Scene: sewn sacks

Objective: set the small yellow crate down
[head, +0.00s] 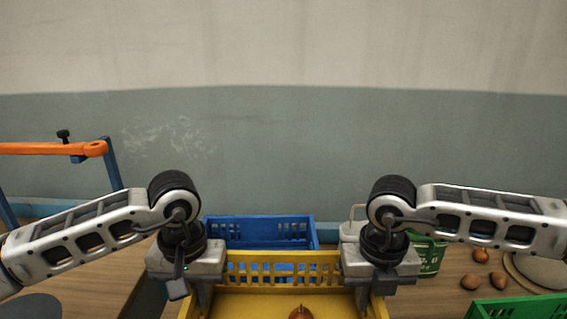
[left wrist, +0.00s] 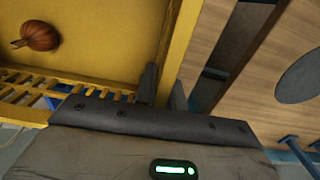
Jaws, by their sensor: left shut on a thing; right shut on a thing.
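The small yellow crate (head: 284,269) is at the bottom middle of the head view, held between my two grippers, its near part cut off by the frame. An onion (head: 301,313) lies inside it. My left gripper (head: 205,300) is shut on the crate's left wall, and my right gripper (head: 362,298) is shut on its right wall. The left wrist view shows the crate's yellow floor (left wrist: 110,30), the onion (left wrist: 38,36) and my left gripper (left wrist: 160,90) at the wall. Whether the crate's underside touches anything is hidden.
A blue crate (head: 260,221) stands behind the yellow one. To the right are a green basket (head: 431,262), loose onions (head: 470,282) and a green crate (head: 515,309) on a wooden table. An orange bar (head: 50,148) on a blue frame stands at the left.

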